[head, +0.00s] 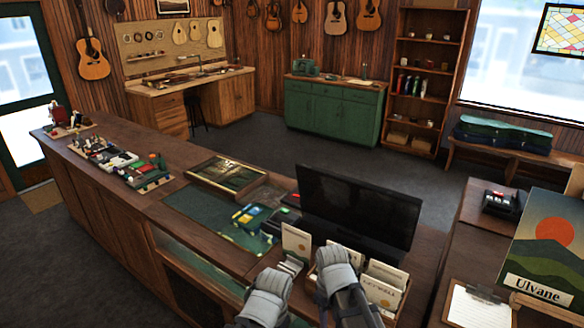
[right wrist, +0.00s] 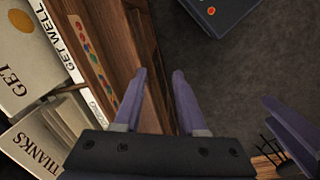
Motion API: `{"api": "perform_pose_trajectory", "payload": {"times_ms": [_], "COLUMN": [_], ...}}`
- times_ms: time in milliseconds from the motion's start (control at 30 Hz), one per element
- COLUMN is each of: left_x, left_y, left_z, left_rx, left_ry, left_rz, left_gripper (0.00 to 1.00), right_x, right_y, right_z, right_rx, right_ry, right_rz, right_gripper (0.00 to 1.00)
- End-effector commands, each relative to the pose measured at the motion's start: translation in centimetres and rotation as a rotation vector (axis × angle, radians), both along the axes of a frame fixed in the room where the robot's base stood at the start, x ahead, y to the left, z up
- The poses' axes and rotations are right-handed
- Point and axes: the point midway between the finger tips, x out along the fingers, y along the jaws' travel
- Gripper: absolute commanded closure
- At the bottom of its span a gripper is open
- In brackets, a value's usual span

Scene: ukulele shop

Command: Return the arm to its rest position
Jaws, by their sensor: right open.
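My right gripper (right wrist: 160,92) shows in the right wrist view with its two purple fingers apart and nothing between them. It hangs beside the wooden card rack (right wrist: 92,48), above the dark floor. In the head view my two grey arms reach in at the bottom, side by side, near the card rack; their fingertips are hidden. Another purple finger (right wrist: 290,125) at the right of the wrist view seems to be my left gripper's; its opening cannot be made out.
Greeting cards (head: 382,286) stand in the rack, close to the right arm. A black monitor (head: 357,208) stands behind it on the long counter. A clipboard (head: 478,306) and a sunset picture (head: 548,245) are at the right. Open floor lies beyond the counter.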

Motion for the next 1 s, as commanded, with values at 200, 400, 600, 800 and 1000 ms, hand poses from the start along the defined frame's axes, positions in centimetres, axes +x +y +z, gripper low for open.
{"api": "perform_pose_trajectory", "payload": {"times_ms": [200, 400, 600, 800, 1000], "left_x": [0.0, 0.0, 0.0, 0.0, 0.0], "left_y": [0.0, 0.0, 0.0, 0.0, 0.0], "left_z": [-6.5, -8.1, -8.1, -8.1, -8.1], "left_rx": [0.001, 0.000, 0.001, 0.001, 0.001], "left_ry": [-0.001, -0.001, -0.001, -0.001, -0.001], "left_rz": [-0.003, -0.005, -0.005, -0.005, -0.004], "left_gripper": [0.60, 0.60, 0.60, 0.60, 0.60], "right_x": [-5.2, -7.1, -7.3, -7.3, -7.3], "right_y": [2.9, 3.9, 4.0, 4.0, 4.0], "right_z": [-6.4, -8.0, -8.0, -8.0, -8.0], "right_rx": [-0.041, -0.061, -0.064, -0.064, -0.063], "right_ry": [-0.010, -0.020, -0.022, -0.022, -0.022], "right_rz": [-0.191, -0.296, -0.317, -0.316, -0.315], "right_gripper": [0.60, 0.60, 0.60, 0.60, 0.60]}}
